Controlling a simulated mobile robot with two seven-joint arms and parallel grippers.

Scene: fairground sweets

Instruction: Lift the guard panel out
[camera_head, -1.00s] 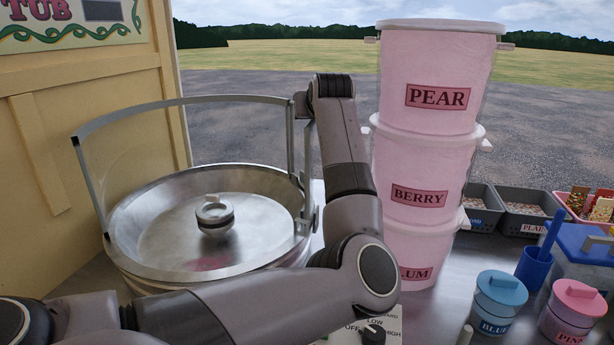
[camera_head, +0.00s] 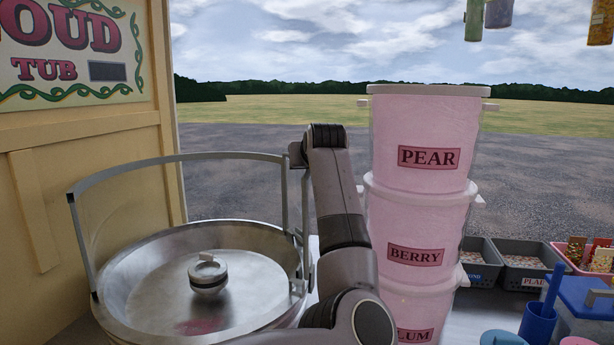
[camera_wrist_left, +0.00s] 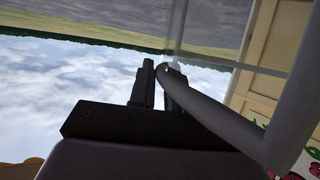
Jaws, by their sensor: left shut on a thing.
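The guard panel (camera_head: 176,159), a clear curved sheet in a grey metal frame, stands upright around the back of the round metal bowl (camera_head: 130,268). Its lower edge is at the bowl's rim; I cannot tell whether it is still seated. My left arm rises in front of the panel's right end, where its hand meets the frame at the top corner. In the left wrist view my left gripper (camera_wrist_left: 158,88) is shut on the grey frame bar (camera_wrist_left: 225,122). Its fingertips are mostly hidden in the head view. My right gripper is not in view.
A stack of pink tubs, with PEAR (camera_head: 428,125) on top, stands close to the right of my left arm. A spinner head (camera_head: 208,273) sits in the bowl. Grey trays (camera_head: 525,262) and a blue cup (camera_head: 537,322) are farther right. A yellow wall (camera_head: 85,170) is at left.

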